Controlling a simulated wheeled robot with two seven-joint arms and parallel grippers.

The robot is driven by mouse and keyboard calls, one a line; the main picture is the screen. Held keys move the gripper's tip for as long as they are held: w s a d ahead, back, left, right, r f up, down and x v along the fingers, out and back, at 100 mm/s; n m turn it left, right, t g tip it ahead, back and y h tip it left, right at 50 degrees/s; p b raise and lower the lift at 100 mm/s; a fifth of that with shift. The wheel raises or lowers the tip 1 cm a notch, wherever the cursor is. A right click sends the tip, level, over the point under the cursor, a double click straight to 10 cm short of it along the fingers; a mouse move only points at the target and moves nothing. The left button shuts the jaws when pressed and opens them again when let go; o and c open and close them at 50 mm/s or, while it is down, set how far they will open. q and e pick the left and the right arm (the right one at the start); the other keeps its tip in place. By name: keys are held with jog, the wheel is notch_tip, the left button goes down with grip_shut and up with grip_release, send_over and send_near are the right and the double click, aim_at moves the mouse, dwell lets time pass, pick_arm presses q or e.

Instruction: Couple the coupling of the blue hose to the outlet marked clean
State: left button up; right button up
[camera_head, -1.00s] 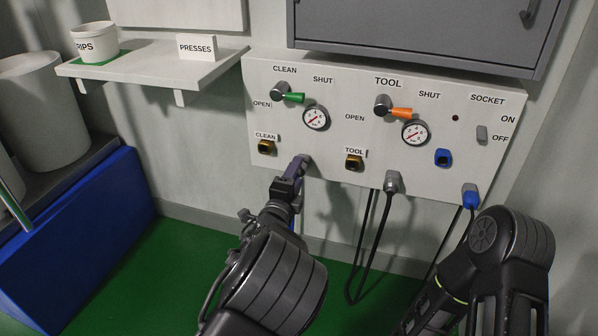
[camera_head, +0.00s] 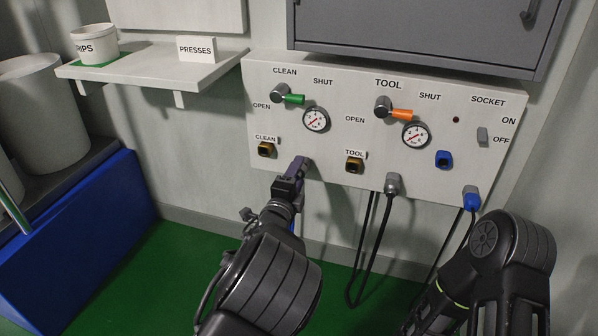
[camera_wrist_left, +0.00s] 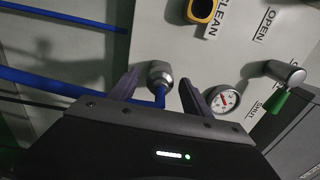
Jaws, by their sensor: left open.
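My left gripper (camera_head: 299,165) is at the lower edge of the white panel, below and to the right of the outlet marked clean (camera_head: 266,149). In the left wrist view my left gripper (camera_wrist_left: 158,88) is open, one finger on each side of the blue hose's metal coupling (camera_wrist_left: 159,73), with gaps visible. The blue hose (camera_wrist_left: 160,97) runs from the coupling towards the gripper body. The clean outlet (camera_wrist_left: 203,10) is at the top of that view. The gripper hides the coupling in the head view. My right gripper is out of view.
The panel (camera_head: 330,82) also carries the tool outlet (camera_head: 354,165), a green lever (camera_head: 293,99), an orange lever (camera_head: 400,113) and gauges. A grey plug (camera_head: 392,183) and a blue plug (camera_head: 471,199) with dark cables hang to the right. A shelf (camera_head: 150,68) is at the left.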

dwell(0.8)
pick_arm(q)
grip_shut()
dwell(0.5)
jog(key=shift+r, duration=0.1)
jog(key=shift+s, duration=0.15)
jog(key=shift+p+v, duration=0.3)
jog(key=shift+v, duration=2.55)
jog(key=shift+s, duration=0.1)
jog(key=v, duration=0.3)
jog(key=shift+s+a+p, duration=0.2)
jog(key=shift+s+p, duration=0.1)
jog(key=shift+s, duration=0.05)
